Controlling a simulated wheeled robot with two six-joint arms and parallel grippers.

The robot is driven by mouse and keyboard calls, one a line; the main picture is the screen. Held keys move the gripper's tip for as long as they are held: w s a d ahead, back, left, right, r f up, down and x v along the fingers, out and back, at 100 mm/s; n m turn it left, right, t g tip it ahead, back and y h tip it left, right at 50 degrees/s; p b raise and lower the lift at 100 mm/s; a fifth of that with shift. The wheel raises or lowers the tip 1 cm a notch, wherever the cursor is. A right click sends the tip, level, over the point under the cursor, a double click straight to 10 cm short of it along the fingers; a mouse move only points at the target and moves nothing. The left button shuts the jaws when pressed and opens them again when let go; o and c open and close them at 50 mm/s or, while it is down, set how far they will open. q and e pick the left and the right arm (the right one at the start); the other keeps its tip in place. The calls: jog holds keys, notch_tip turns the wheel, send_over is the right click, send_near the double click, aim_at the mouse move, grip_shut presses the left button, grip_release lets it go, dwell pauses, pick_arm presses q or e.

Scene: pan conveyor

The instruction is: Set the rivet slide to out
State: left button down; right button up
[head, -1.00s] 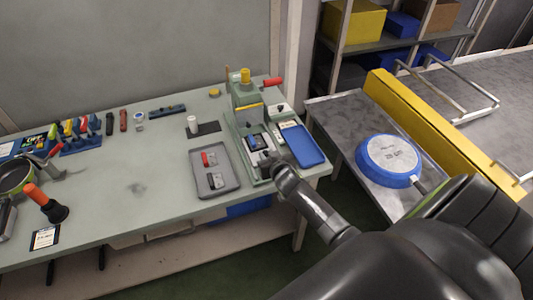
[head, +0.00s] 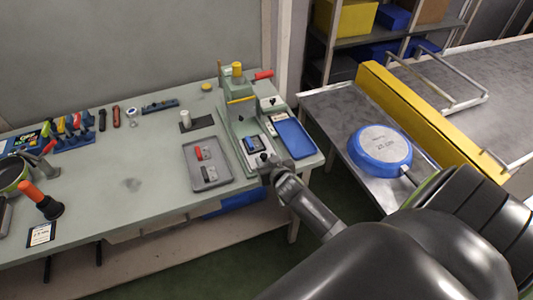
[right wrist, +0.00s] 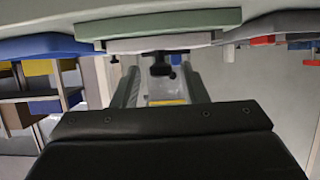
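The rivet press (head: 238,112) stands at the right end of the green bench. Its slide, a pale plate (head: 257,145) beside a dark blue block, lies at the press's front, with a small black knob (head: 264,156) at the near end. In the right wrist view a dark knob (right wrist: 160,66) shows under the bench-like edge, between my finger lines. My right gripper (head: 266,170) is at the press's front edge, close to the knob. Its two fingers (right wrist: 160,88) are apart; contact with the knob cannot be told. My left gripper is not in view.
A grey tray (head: 187,182) with small parts lies left of the press, and a blue tray (head: 296,139) right of it. A blue pan (head: 381,150) lies on the metal side table beside the yellow conveyor rail (head: 425,110). The bench's front middle is mostly clear.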

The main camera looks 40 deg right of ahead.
jog(key=shift+r, duration=0.15)
jog(key=b+v, duration=0.1)
jog(key=v, duration=1.6)
jog(key=shift+s+b, duration=0.25)
jog(key=shift+b, duration=0.1)
jog(key=s+f+n+g+y+b, duration=0.1)
jog(key=s+f+g, duration=0.25)
jog(key=f, duration=1.05)
jog(key=s+f+g+b, duration=0.15)
jog(key=s+f, duration=0.25)
jog(key=f, duration=0.9)
jog(key=s+a+f+g, duration=0.1)
jog(key=s+f+g, duration=0.2)
jog(key=s+f, duration=0.6)
jog(key=s+a+f+n+g+y, duration=0.1)
jog(key=s+f+g, duration=0.2)
jog(key=s+f, duration=0.7)
jog(key=s, duration=0.4)
jog(key=shift+s+g, duration=0.25)
jog(key=shift+g, duration=0.15)
